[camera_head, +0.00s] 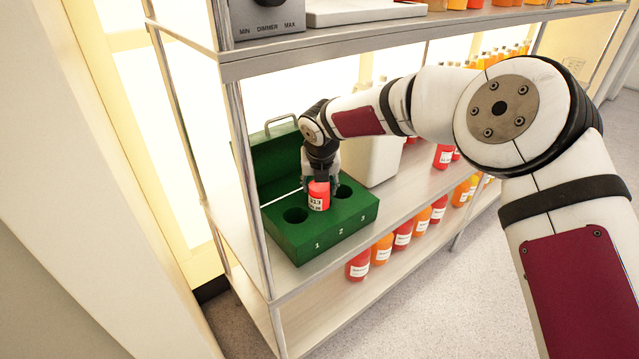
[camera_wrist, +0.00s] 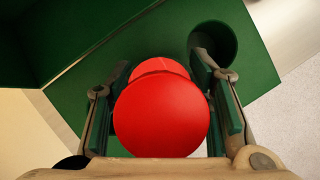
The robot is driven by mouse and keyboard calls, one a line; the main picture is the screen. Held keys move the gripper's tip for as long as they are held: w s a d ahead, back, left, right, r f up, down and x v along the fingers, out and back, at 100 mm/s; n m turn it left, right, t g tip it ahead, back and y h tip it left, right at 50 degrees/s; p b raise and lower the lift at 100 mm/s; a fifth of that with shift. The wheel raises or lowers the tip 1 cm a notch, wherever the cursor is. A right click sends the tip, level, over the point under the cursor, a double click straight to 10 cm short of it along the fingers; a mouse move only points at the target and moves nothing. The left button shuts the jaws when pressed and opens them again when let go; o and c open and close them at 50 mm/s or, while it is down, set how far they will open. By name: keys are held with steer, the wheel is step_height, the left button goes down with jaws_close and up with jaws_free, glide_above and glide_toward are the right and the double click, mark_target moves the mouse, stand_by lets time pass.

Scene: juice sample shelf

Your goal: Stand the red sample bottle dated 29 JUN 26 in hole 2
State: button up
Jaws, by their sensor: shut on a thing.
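My gripper (camera_head: 320,180) is shut on a red bottle (camera_head: 318,197) with a white label; the label's print is too small to read surely. In the wrist view the bottle's round red top (camera_wrist: 160,115) lies between the two fingers. The green box (camera_head: 312,246) stands on the shelf with its lid open and holes numbered 1, 2 and 3. The bottle is upright at the middle hole, 2; its lower end hides that hole, and I cannot tell how deep it sits. Hole 1 (camera_head: 295,215) and hole 3 (camera_head: 343,191) look empty; hole 3 also shows in the wrist view (camera_wrist: 214,45).
The open lid (camera_head: 274,165) stands behind the holes. A white container (camera_head: 377,160) is to the right of the box. Several red and orange bottles (camera_head: 402,235) line the lower shelf. A shelf post (camera_head: 243,170) rises left of the box, and an upper shelf (camera_head: 350,42) is overhead.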

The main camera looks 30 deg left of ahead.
steer(key=shift+f+b, duration=0.65)
steer(key=shift+f, duration=0.55)
steer(key=o, duration=1.5)
steer(key=shift+c, duration=0.2)
steer(key=shift+r, duration=0.1)
